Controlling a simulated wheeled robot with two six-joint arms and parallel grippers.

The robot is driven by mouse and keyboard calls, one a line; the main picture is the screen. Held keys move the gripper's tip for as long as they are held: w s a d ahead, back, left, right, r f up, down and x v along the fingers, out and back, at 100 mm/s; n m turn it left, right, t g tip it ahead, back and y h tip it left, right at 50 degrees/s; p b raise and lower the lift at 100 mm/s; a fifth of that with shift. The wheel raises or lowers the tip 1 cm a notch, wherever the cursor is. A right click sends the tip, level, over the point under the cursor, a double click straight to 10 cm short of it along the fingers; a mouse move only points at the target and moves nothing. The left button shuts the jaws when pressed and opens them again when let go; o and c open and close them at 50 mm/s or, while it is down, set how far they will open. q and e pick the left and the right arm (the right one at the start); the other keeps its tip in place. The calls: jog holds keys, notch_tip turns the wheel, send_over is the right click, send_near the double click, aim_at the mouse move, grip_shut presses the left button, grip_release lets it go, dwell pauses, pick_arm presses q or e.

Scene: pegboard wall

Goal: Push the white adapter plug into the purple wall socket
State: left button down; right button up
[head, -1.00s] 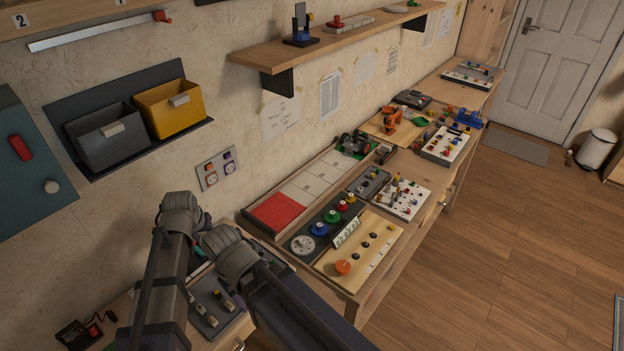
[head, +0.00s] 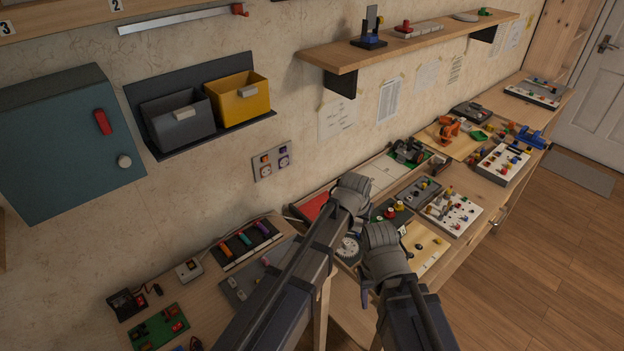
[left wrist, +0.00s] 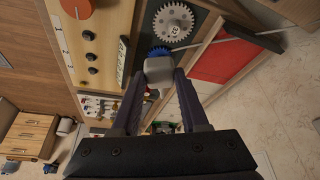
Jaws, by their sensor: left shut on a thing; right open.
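The white adapter plug (left wrist: 158,72) is pinched between the fingertips of my left gripper (left wrist: 156,84) in the left wrist view, in front of the bench. The grey socket panel (head: 272,160) is on the wall in the head view, with small coloured sockets; a purple-ringed one (head: 283,161) is at its lower right. The held plug is apart from the panel. In the head view my left arm hides its own fingers and the plug. My right gripper (head: 367,291) is open and empty, low over the near edge of the bench.
A teal cabinet (head: 65,145) and grey and yellow bins (head: 240,98) are on the wall left of the panel. A wooden shelf (head: 400,50) juts out at upper right. Boards with knobs and gears cover the bench below. The wall around the panel is clear.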

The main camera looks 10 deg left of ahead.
pick_arm(q)
jog(key=w+a+f+m+t+y+b, duration=0.1)
jog(key=w+a+f+y+b, duration=0.15)
jog(key=a, duration=0.25)
jog(key=w+a+f+t+y+b, duration=0.1)
jog(key=w+a+y+b, duration=0.1)
jog(key=a+b, duration=0.25)
jog(key=m+t+y+b, duration=0.6)
jog(key=m+t+b, duration=0.2)
jog(key=t, duration=0.1)
send_near(286, 161)
jog(key=d, duration=0.2)
jog(key=shift+w+d+f, duration=0.1)
jog(key=shift+w+d, duration=0.05)
jog(key=shift+w, duration=0.35)
jog(key=shift+w, duration=0.1)
jog(key=shift+w+a, duration=0.85)
jog(key=shift+a, duration=0.3)
jog(key=shift+w+a, duration=0.85)
jog(key=shift+a, duration=0.3)
jog(key=shift+w+a, duration=0.3)
jog(key=shift+a, duration=0.15)
